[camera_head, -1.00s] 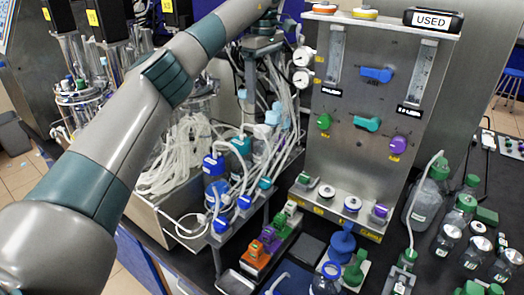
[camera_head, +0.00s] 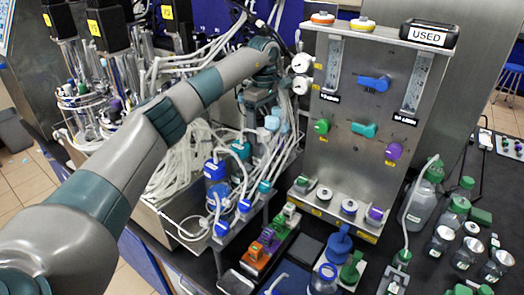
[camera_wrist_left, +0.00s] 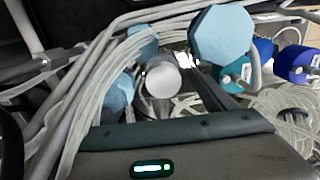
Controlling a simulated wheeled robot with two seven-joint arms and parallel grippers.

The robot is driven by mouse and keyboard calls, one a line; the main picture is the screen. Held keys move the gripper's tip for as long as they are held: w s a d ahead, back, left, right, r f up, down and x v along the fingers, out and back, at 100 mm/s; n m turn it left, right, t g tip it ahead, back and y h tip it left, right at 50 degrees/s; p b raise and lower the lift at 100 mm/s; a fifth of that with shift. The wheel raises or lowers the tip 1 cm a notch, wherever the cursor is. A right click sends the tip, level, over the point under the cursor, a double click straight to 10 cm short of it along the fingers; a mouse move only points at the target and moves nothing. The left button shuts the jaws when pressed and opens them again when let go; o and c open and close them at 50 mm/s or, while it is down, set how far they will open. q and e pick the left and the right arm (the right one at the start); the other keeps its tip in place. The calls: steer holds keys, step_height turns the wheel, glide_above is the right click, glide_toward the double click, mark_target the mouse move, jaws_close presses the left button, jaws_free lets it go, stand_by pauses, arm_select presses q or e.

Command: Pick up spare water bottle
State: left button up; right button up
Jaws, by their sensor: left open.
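My left arm reaches in from the left, and its hand points down among the tubing. My left gripper (camera_head: 258,108) is open there, its fingers partly hidden by tubes. Light blue caps (camera_head: 272,122) are close by it. In the left wrist view a round white cap (camera_wrist_left: 163,80) is in front of the gripper body, with a light blue octagonal cap (camera_wrist_left: 222,34) to its right. I see no bottle held. Blue-capped bottles (camera_head: 215,170) stand in the rack below. I cannot tell which bottle is the spare water one. My right gripper is not in view.
A steel panel (camera_head: 352,160) with knobs and gauges stands right of the hand. Loose white tubes (camera_head: 185,150) crowd the rack. Clear green-capped bottles (camera_head: 422,205) and small jars stand on the dark bench at right. A blue-ringed bottle (camera_head: 324,280) is at the front.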

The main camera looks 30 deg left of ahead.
mark_target(262, 141)
arm_select(q)
steer(key=shift+f, duration=0.1)
stand_by(0.3)
steer(key=shift+s+f+p, duration=0.2)
steer(key=shift+f+p, duration=0.6)
steer(key=shift+p, duration=0.25)
step_height(262, 141, down, 3)
steer(key=shift+a+r+p, duration=0.1)
steer(key=shift+p, duration=0.65)
steer(key=shift+f, duration=0.35)
steer(key=shift+c, duration=0.7)
steer(key=c, duration=1.4)
steer(key=shift+r, duration=0.15)
